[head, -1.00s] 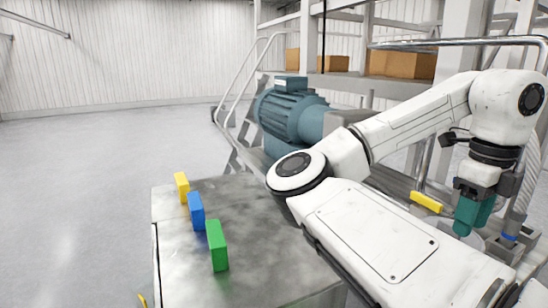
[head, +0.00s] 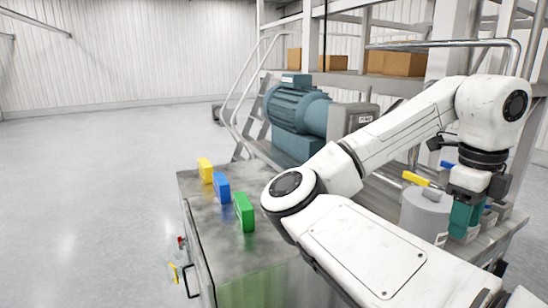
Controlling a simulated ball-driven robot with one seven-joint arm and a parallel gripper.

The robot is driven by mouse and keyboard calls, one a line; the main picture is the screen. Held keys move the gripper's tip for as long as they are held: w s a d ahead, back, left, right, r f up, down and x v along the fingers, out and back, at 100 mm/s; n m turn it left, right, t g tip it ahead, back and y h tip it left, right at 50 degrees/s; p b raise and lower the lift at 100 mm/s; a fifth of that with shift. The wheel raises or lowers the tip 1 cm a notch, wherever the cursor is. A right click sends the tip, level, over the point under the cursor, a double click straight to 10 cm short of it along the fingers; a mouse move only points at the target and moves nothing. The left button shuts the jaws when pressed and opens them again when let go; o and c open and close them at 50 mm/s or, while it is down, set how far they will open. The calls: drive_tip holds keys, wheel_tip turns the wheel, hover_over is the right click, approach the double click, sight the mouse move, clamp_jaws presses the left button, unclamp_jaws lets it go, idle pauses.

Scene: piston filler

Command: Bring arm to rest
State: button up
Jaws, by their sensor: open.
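My white arm reaches in from the lower right of the head view and bends up, over and down. My gripper (head: 462,222), with teal jaws, hangs pointing down at the right, open. No object shows between the jaws, though their tips are small and partly hard to make out. It is beside a grey cylinder (head: 424,214) and to the right of a yellow handle (head: 415,178). Whether it touches anything there I cannot tell.
A metal cabinet (head: 200,240) carries yellow (head: 205,170), blue (head: 221,187) and green (head: 243,212) blocks. A teal motor (head: 298,108) stands behind. Shelving with boxes (head: 396,62) rises at the back. The floor (head: 90,200) at left is clear.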

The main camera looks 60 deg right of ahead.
drive_tip(key=w+d+f+n+g+h, duration=0.1)
drive_tip(key=w+d+f+n+h, duration=0.2)
drive_tip(key=w+f+n+h, duration=0.95)
drive_tip(key=w+a+f+n+t+y, duration=0.3)
drive_tip(key=w+a+f+n+y, duration=0.4)
drive_tip(key=n, duration=0.7)
drive_tip(key=s+a+f+n+y, duration=0.3)
drive_tip(key=a+f+n, duration=0.4)
drive_tip(key=a+f, duration=0.3)
drive_tip(key=s+a+f+n+y, duration=0.3)
drive_tip(key=s+a+f+n, duration=0.2)
drive_tip(key=a+f, duration=0.6)
drive_tip(key=a+n, duration=0.2)
drive_tip(key=a, duration=0.2)
drive_tip(key=shift+s, duration=0.4)
